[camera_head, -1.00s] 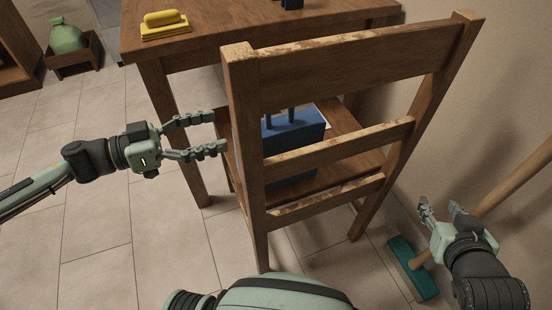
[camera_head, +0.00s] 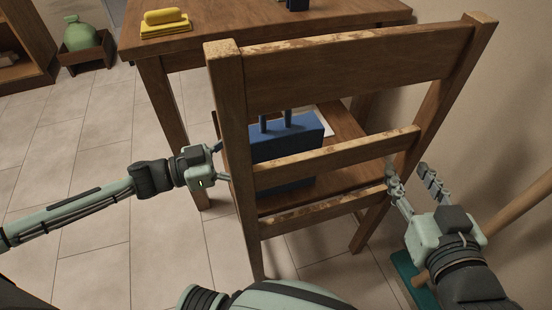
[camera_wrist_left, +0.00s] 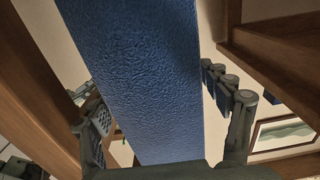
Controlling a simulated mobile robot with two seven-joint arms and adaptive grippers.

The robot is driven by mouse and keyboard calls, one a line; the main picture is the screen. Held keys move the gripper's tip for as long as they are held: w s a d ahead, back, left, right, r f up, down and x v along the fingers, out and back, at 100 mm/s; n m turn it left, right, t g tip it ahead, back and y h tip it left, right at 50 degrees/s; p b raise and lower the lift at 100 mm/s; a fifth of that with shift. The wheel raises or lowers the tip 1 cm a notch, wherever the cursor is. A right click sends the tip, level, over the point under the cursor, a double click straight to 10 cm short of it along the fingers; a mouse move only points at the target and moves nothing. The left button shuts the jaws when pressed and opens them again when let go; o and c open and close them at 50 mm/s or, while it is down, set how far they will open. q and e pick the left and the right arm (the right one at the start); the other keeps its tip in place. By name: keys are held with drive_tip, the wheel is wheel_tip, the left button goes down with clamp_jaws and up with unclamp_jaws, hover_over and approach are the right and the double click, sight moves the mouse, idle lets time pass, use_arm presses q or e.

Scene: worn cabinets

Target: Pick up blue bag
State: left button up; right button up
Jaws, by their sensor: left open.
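The blue bag (camera_head: 290,148) stands on the seat of a wooden chair (camera_head: 350,85), with two dark upright handles, seen partly behind the chair's back slats. In the left wrist view the bag's textured blue side (camera_wrist_left: 140,60) fills the middle. My left gripper (camera_head: 220,162) is at the chair's left back post, which hides its fingertips. In the left wrist view its fingers are spread, one on each side of the bag; whether they touch it I cannot tell. My right gripper (camera_head: 408,175) is open and empty near the chair's right back post.
A wooden table (camera_head: 215,40) behind the chair holds a yellow brush-like object (camera_head: 165,22). A green sack (camera_head: 80,36) sits in a low wooden box at the far left. A teal broom (camera_head: 412,277) leans near my right arm. The tiled floor at left is clear.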

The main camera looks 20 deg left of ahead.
use_arm(q)
drive_tip(key=shift+x, duration=1.1)
use_arm(e)
drive_tip(key=shift+a+r, duration=0.15)
drive_tip(key=shift+r, duration=0.15)
use_arm(q)
drive_tip(key=c, duration=1.3)
use_arm(e)
drive_tip(key=shift+w, duration=0.1)
use_arm(q)
drive_tip(key=shift+r, duration=0.1)
